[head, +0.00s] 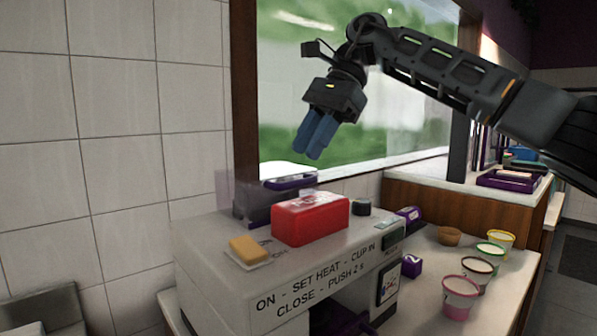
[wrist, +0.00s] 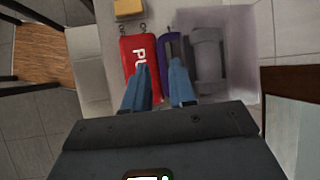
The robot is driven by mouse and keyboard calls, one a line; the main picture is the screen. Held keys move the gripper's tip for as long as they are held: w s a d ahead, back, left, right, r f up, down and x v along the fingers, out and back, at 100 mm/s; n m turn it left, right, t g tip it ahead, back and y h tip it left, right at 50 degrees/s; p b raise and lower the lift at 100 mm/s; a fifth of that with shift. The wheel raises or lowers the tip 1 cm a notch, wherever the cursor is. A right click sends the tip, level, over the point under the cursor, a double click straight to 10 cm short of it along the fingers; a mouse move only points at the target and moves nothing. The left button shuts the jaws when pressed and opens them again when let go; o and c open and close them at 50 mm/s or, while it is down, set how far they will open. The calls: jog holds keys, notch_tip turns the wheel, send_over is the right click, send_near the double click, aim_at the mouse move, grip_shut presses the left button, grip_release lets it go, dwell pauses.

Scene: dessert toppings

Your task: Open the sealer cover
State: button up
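The sealer (head: 215,262) is a pale machine with printed text on its front. A red block (head: 310,222) sits on its top; in the wrist view it shows part of a word, "PU" (wrist: 130,52). A clear, see-through cover-like panel (head: 238,195) stands behind the red block. In the wrist view, a translucent box shape (wrist: 240,50) lies right of the red block, with a grey part visible through it. I cannot tell exactly how it is hinged. My gripper (head: 316,150) hangs above the sealer, blue fingers pointing down. A gap shows between its fingertips (wrist: 158,64), with nothing held.
A yellow block (head: 248,250) sits on the sealer's left front, and a small dark knob (head: 361,207) at its right. Several cups (head: 461,296) and purple items stand on the counter to the right. A window (head: 300,90) is behind my arm.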

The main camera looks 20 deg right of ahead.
aim_at(308, 179)
jog(key=shift+t+h, duration=0.3)
jog(key=shift+h, duration=0.5)
jog(key=shift+w+f, duration=0.2)
jog(key=shift+f, duration=0.6)
jog(key=shift+w+f, duration=0.25)
jog(key=shift+f, duration=0.6)
jog(key=shift+w+f, duration=0.2)
jog(key=shift+f, duration=0.6)
grip_shut()
